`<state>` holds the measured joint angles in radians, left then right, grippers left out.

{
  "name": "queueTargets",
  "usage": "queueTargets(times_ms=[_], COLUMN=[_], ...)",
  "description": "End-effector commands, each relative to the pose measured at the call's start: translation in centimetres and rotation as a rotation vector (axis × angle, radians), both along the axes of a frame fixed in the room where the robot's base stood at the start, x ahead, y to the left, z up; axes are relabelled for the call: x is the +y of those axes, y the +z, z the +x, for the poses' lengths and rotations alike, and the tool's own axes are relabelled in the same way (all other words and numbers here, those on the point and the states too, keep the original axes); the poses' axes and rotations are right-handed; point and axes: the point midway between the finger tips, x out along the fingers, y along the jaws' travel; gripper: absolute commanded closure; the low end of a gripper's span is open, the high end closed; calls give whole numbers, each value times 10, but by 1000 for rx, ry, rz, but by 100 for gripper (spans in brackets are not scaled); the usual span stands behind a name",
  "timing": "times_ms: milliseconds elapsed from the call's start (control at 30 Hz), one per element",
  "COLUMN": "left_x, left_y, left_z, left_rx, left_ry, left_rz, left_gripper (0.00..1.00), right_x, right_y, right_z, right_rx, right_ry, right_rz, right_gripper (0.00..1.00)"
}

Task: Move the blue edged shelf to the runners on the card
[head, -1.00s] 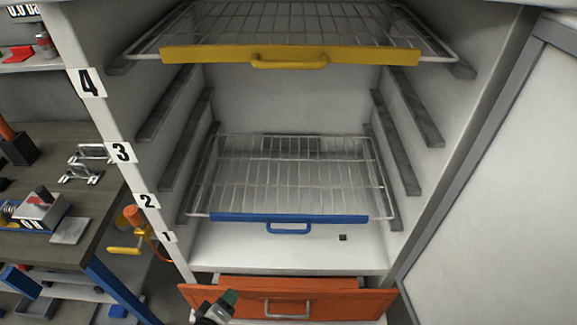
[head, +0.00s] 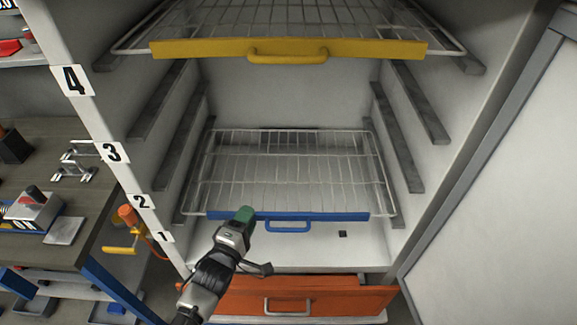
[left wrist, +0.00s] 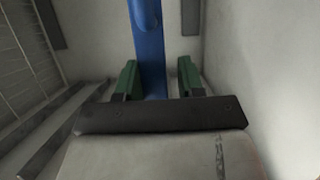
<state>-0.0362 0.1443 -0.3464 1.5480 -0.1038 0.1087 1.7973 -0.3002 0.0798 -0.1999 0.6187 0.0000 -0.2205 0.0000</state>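The blue edged shelf (head: 336,216) is a wire rack low in the white cabinet, on the lowest visible runners. A blue handle (head: 288,227) hangs from its front edge. My left gripper (head: 243,214), with green fingertips, is at the left part of that edge, left of the handle. In the left wrist view the two green fingers (left wrist: 158,80) stand apart, with the blue edge (left wrist: 149,45) running between or just beyond them; contact cannot be told. My right gripper is not in view. No card can be made out, apart from the number labels 4, 3, 2 and 1.
A yellow edged shelf (head: 375,48) sits on the top runners. Empty runners (head: 418,100) line both walls between the shelves. An orange drawer (head: 340,299) is below. A door (head: 500,190) stands at the right, a workbench (head: 95,205) at the left.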

Motion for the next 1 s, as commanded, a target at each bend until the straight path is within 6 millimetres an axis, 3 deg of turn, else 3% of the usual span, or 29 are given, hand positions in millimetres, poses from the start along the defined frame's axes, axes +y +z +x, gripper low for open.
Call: queueTargets(times_ms=[200,500,767,1000], left_x=[-11,-13,-13,-13], left_y=[2,1,1,4], left_z=[27,31,31,32], left_rx=[0,1,1,-5], left_ry=[1,0,0,0], left_rz=[0,0,0,-3], left_gripper=[62,62,100,100], right_x=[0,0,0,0], right_y=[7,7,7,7], right_z=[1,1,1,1], right_rx=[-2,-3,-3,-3], right_ry=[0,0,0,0], right_rz=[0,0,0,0], right_gripper=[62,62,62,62])
